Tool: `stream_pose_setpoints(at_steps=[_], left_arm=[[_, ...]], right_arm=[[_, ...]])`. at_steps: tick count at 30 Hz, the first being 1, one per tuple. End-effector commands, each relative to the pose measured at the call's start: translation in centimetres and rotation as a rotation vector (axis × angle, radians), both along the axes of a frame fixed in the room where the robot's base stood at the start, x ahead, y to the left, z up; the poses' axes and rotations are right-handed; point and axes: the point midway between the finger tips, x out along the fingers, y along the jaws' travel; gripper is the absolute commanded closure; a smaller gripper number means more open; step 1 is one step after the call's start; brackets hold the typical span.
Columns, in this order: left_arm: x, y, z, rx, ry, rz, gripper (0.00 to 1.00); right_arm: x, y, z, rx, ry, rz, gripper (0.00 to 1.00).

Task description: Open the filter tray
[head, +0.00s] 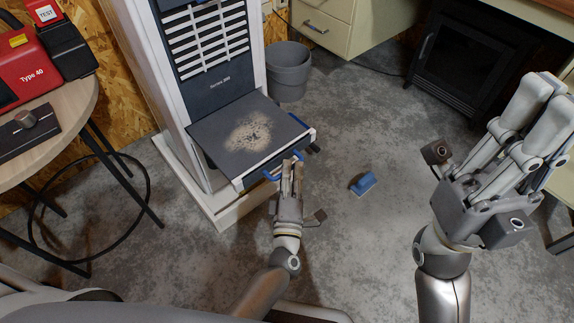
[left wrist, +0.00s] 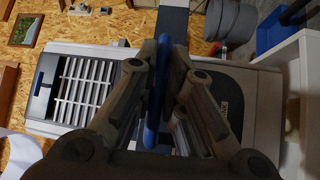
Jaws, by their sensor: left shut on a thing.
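The filter tray (head: 250,135) is a dark flat drawer with pale dust on top. It sticks out well from the lower front of a white and dark cabinet (head: 175,80) marked with "Series". Its blue handle (head: 270,176) is on the front edge. My left gripper (head: 291,166) is shut on this handle; in the left wrist view the blue handle (left wrist: 156,95) runs between the fingers. My right gripper (head: 535,110) is raised at the right, away from the tray, with nothing seen in it. Whether its fingers are apart is unclear.
A blue brush-like object (head: 363,183) lies on the grey floor right of the tray. A grey bin (head: 289,75) stands behind it. A round table (head: 70,110) with a red case (head: 30,65) is at the left. Floor in front of the tray is mostly clear.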

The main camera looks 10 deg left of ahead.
Motion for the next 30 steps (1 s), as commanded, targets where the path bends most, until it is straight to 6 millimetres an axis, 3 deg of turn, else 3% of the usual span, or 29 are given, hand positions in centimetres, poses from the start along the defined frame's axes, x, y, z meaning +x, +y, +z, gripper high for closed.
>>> stream_pose_setpoints(at_steps=[8,9,14,24,30], left_arm=[[-0.4,-0.5,-0.3,-0.002,0.006,-0.007,1.0],[-0.4,-0.5,-0.3,-0.002,0.007,-0.007,0.86],[-0.3,-0.4,-0.2,-0.002,0.006,-0.006,0.67],[-0.4,-0.3,-0.2,-0.001,0.005,-0.004,0.67],[-3.0,-0.6,-0.6,-0.001,0.008,-0.004,0.67]], right_arm=[[0.0,0.0,-0.1,-0.004,0.005,0.001,1.0],[0.1,0.0,-0.1,-0.004,0.005,0.0,1.0],[0.0,0.0,0.0,-0.004,0.002,0.0,1.0],[0.0,-0.1,0.3,0.001,-0.006,-0.004,1.0],[0.0,-0.1,0.2,0.001,-0.004,-0.003,1.0]])
